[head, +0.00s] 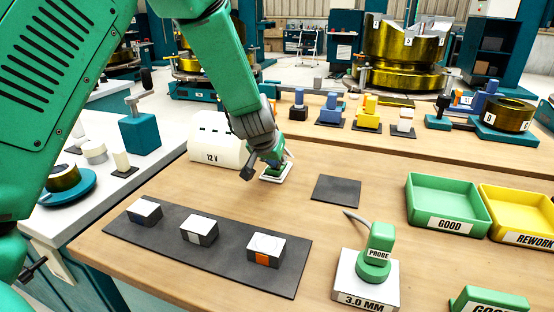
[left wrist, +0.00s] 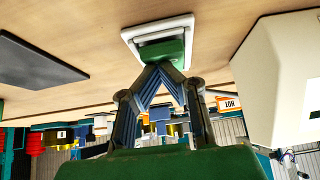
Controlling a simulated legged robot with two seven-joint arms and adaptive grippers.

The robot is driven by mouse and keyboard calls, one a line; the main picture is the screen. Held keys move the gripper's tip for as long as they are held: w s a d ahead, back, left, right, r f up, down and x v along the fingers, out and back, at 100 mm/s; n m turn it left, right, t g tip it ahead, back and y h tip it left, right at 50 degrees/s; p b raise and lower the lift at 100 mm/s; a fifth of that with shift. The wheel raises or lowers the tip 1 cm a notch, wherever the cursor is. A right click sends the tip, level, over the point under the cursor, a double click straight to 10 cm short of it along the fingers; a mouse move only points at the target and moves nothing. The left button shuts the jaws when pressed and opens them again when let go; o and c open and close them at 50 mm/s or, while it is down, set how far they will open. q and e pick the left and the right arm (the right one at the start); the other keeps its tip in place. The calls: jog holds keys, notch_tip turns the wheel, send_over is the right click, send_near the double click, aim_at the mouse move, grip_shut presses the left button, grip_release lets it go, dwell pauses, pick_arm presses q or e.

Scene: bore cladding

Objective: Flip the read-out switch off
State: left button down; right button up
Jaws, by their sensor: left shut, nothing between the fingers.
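The switch (left wrist: 162,50) has a green rocker in a white frame on the wooden bench. In the head view its white frame (head: 283,177) shows beside the 12 V box, partly hidden by my left gripper (head: 273,163). In the left wrist view my left gripper (left wrist: 160,70) is shut and empty, with its fingertips together at the edge of the green rocker. I cannot tell whether they touch it. Which way the rocker is tipped is not clear. No read-out label shows. My right gripper is not in view.
The white 12 V box (head: 212,142) stands close to the left of the switch. A dark pad (head: 336,190) lies to its right. A dark strip (head: 130,228) with three small blocks, the probe (head: 377,250), a green tray (head: 418,206) and a yellow tray (head: 498,222) are nearer.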

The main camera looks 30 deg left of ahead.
pick_arm(q)
jog(key=shift+a+f, duration=0.1)
jog(key=shift+a, duration=0.15)
jog(key=b, duration=0.1)
jog(key=f+b, duration=0.1)
jog(key=b, duration=0.1)
jog(key=shift+s+d+f+t, duration=0.1)
jog(key=shift+s+d+t, duration=0.2)
jog(key=shift+t, duration=0.1)
jog(key=shift+w+r+p, duration=0.1)
jog(key=shift+r+p, duration=0.25)
jog(key=shift+p, duration=0.1)
jog(key=shift+a, duration=0.1)
jog(key=shift+r+p, duration=0.4)
jog(key=shift+p, duration=0.15)
jog(key=shift+r+p, duration=0.4)
jog(key=shift+p, duration=0.05)
